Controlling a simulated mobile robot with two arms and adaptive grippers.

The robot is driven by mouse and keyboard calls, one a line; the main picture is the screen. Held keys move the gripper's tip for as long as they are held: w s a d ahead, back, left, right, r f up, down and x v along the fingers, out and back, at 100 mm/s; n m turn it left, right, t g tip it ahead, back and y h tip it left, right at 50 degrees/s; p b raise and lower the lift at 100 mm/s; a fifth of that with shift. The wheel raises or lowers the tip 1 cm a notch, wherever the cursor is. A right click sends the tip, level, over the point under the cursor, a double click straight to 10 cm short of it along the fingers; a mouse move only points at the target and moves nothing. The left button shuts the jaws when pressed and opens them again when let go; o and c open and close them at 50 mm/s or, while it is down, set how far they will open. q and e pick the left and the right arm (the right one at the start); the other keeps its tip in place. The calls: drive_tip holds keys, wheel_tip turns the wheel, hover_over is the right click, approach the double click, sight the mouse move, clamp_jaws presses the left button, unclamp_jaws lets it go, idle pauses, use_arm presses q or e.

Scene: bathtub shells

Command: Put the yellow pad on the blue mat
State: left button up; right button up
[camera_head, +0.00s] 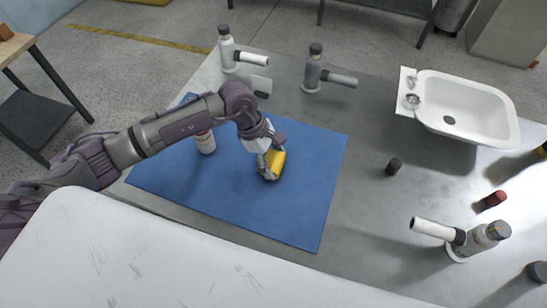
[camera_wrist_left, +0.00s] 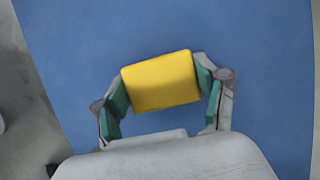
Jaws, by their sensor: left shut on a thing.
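The yellow pad (camera_head: 276,163) is between the fingers of my left gripper (camera_head: 267,167), over the blue mat (camera_head: 300,205). In the left wrist view the yellow pad (camera_wrist_left: 160,82) is pinched between the two green finger pads of my left gripper (camera_wrist_left: 160,90), with the blue mat (camera_wrist_left: 250,40) filling the background. The gripper is shut on the pad. I cannot tell whether the pad touches the mat or is held just above it. My right gripper is not in view.
Faucet-like fixtures (camera_head: 313,72) (camera_head: 467,240) and a white basin (camera_head: 465,105) are on the grey table. A small dark cylinder (camera_head: 393,166) stands right of the mat. A white surface (camera_head: 150,260) lies in front.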

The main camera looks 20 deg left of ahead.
use_arm(q)
drive_tip(key=shift+f, duration=0.35)
drive_tip(key=o, duration=0.9)
drive_tip(key=shift+o, duration=0.2)
